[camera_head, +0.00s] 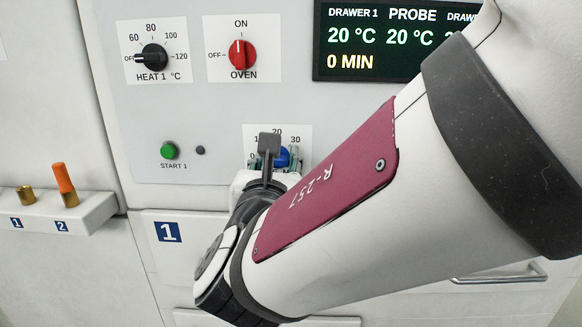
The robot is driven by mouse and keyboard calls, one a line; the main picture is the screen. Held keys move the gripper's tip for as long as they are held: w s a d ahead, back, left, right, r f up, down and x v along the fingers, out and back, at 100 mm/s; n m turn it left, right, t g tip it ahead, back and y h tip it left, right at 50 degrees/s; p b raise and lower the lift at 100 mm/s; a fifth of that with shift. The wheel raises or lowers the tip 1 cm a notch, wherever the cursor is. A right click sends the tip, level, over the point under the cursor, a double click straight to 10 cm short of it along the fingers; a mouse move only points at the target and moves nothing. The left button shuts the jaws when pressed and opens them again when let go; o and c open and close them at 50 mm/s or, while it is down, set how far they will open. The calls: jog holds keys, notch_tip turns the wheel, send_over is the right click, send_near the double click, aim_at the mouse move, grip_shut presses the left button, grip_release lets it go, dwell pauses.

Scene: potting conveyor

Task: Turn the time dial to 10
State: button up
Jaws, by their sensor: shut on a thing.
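The time dial (283,155) is a blue knob on the grey panel, low in the middle of the view. Its white scale plate shows 0, 20 and 30; the label near 10 is partly covered. My gripper (278,160) is at the dial, shut on it, with fingers to either side. The gripper and wrist hide most of the knob, and I cannot tell where its pointer stands. The display (390,40) reads 0 MIN, with 20 °C for drawer 1 and the probe.
Above are the black HEAT 1 knob (153,57) and the red OVEN knob (243,54), which points to ON. A green START 1 button (169,151) is left of the dial. A ledge (95,212) at far left holds an orange-handled piece (64,182). My arm covers the right side.

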aim_at(278, 97)
jog(key=m+b, duration=0.2)
jog(key=b, duration=0.1)
jog(key=m+b, duration=0.2)
jog(key=b, duration=0.1)
jog(key=shift+f+m+b, duration=0.2)
jog(key=shift+m+b, duration=0.15)
jog(key=shift+m, duration=0.05)
jog(key=m+b, duration=0.2)
jog(key=b, duration=0.2)
jog(key=shift+d+r+m, duration=0.1)
jog(key=shift+m, duration=0.3)
jog(key=shift+b, duration=0.3)
jog(key=o, duration=1.2)
jog(key=shift+c, duration=0.2)
jog(key=shift+r, duration=0.15)
notch_tip(278, 97, up, 10)
jog(key=shift+f, duration=0.1)
